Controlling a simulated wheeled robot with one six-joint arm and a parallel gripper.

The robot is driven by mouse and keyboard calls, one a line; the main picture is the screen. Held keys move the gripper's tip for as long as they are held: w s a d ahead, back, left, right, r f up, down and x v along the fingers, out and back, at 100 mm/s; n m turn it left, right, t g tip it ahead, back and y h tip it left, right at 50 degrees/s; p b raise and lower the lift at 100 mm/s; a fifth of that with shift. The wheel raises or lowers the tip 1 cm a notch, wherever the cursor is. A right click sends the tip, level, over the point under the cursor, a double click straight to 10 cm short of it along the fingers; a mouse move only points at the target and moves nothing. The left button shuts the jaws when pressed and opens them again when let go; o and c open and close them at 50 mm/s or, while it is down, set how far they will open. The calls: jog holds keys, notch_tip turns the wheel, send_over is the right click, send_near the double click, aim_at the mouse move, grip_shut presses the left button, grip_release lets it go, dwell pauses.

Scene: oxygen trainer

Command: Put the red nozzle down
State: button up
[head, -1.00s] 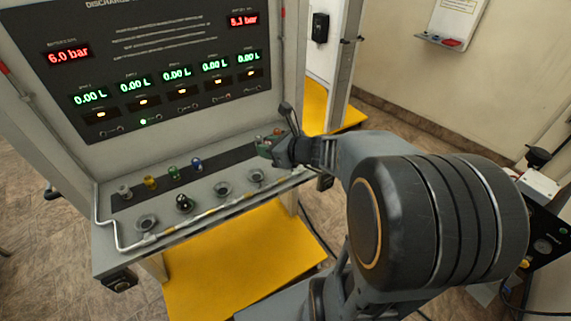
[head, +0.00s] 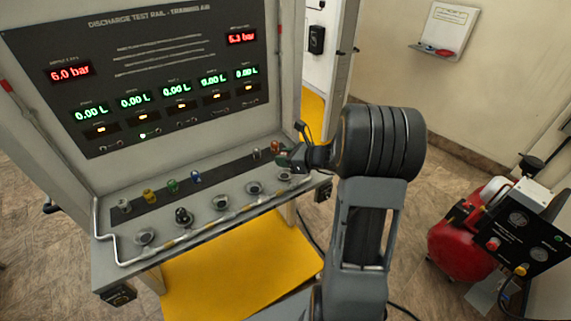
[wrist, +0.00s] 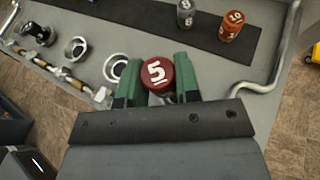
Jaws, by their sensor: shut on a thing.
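The red nozzle (wrist: 158,73) has a white 5 on its top in the wrist view. My gripper (wrist: 157,90) is shut on it, with a green finger on each side. In the head view my gripper (head: 287,156) is over the right end of the rail shelf, near the rightmost round port (head: 285,176). The red nozzle is not clear in the head view. Its underside is hidden, so I cannot tell whether it touches the shelf or a port.
A grey nozzle (wrist: 186,14) and an orange nozzle (wrist: 231,26) stand on the dark strip (wrist: 150,22). Two empty ports (wrist: 116,69) and a black nozzle (wrist: 38,32) in another port lie to the left. A bent pipe (wrist: 277,75) borders the shelf's right end.

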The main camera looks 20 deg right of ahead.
jog(key=shift+w+d+f, duration=0.25)
jog(key=shift+w+f, duration=0.2)
jog(key=shift+f, duration=0.1)
notch_tip(320, 180, down, 3)
jog(key=shift+w+d+f+p, duration=0.1)
jog(key=shift+f+p, duration=0.05)
jog(key=shift+p, duration=0.45)
jog(key=shift+f, duration=0.15)
jog(key=shift+f+b, duration=0.35)
jog(key=shift+b, duration=0.2)
jog(key=shift+f, duration=0.2)
jog(key=o, duration=0.9)
jog(key=shift+o, duration=0.2)
